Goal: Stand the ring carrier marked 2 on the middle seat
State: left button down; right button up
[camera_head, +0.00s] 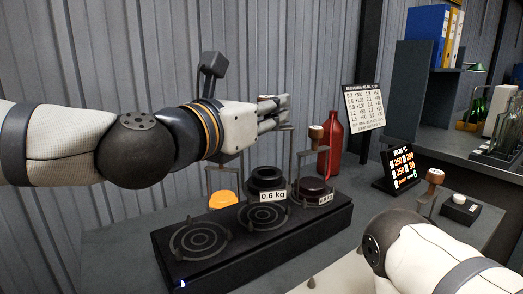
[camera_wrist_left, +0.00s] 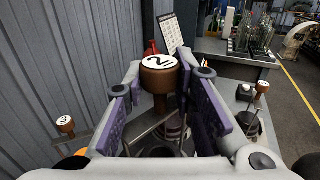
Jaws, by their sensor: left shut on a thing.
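The ring carrier marked 2 (camera_wrist_left: 158,72) is upright between my left fingers in the left wrist view. My left gripper (camera_head: 277,112) is shut on its brown knob, which is mostly hidden in the head view. Black rings (camera_head: 267,182) with a 0.6 kg tag hang below that gripper, behind or above the middle seat (camera_head: 265,216); I cannot tell the gap. The middle seat's circles look bare. The dark base block (camera_head: 250,258) also has a bare left seat (camera_head: 200,240). A carrier with dark red rings (camera_head: 313,186) is at its right end. My right gripper is out of view.
A carrier with a yellow ring (camera_head: 222,200) stands behind the block; a knob marked 3 (camera_wrist_left: 66,123) shows at left. A red bottle (camera_head: 331,145) stands behind. Another knobbed carrier (camera_head: 435,177) and a lit display (camera_head: 404,167) are at right. My right arm fills the lower right.

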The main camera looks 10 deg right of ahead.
pick_arm(q)
jog(key=w+f, duration=0.1)
jog(key=f, duration=0.1)
jog(key=w+f, duration=0.2)
jog(key=shift+w+b, duration=0.15)
jog(key=shift+b, duration=0.15)
jog(key=shift+w+f, duration=0.15)
jog(key=shift+f, duration=0.7)
jog(key=shift+w+f, duration=0.1)
jog(key=shift+f, duration=0.75)
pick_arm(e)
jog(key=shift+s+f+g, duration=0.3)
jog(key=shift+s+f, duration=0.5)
pick_arm(q)
jog(key=shift+f, duration=0.15)
jog(key=c, duration=1.8)
grip_release()
jog(key=shift+f+b, duration=0.25)
jog(key=shift+b, duration=0.05)
jog(key=o, duration=0.5)
jog(key=shift+r, duration=0.1)
jog(key=shift+c, duration=0.2)
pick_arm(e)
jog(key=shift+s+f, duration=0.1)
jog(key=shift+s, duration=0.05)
